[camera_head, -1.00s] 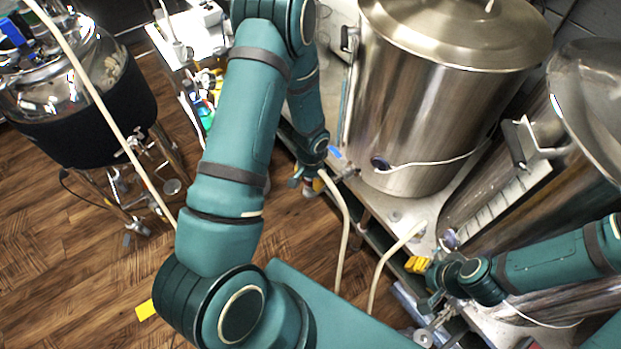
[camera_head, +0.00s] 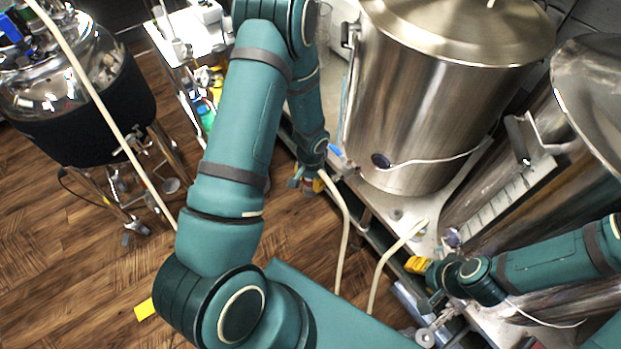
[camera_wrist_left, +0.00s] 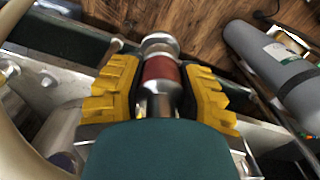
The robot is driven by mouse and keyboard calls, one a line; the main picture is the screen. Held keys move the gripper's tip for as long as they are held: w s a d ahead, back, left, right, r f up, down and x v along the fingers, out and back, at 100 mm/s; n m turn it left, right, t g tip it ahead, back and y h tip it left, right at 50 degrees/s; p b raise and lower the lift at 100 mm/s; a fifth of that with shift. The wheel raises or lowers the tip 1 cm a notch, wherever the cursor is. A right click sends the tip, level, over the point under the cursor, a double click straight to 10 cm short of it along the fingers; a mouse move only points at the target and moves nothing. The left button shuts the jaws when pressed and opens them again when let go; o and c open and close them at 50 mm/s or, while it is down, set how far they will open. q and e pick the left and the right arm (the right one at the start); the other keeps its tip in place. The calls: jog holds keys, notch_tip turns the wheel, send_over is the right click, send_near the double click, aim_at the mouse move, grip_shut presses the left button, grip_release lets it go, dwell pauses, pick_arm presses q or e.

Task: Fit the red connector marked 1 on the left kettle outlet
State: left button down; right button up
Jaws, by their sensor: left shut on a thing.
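The left kettle (camera_head: 440,110) is a large steel pot with a lid at the upper middle of the head view. My left gripper (camera_head: 308,184) is beside its lower left side, over the floor at the shelf edge. In the left wrist view my yellow-fingered left gripper (camera_wrist_left: 162,92) is shut on a steel connector with a red band (camera_wrist_left: 161,70). A round steel flange (camera_wrist_left: 160,42) shows beyond the band. The number mark is not readable, and I cannot tell whether the connector touches the outlet. My right gripper (camera_head: 418,265) is at the lower right; its opening is unclear.
A pale hose (camera_head: 346,230) hangs near my left gripper, and another hose (camera_head: 385,260) runs by the right one. A second kettle (camera_head: 520,170) stands at right. A dark-jacketed tank (camera_head: 85,110) stands at left. The wooden floor (camera_head: 70,270) has clear room.

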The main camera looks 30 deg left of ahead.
pick_arm(q)
jog(key=shift+f+b, duration=0.5)
jog(key=shift+f, duration=0.15)
jog(key=c, duration=0.6)
grip_release()
notch_tip(320, 180, up, 12)
jog(key=shift+d, duration=0.1)
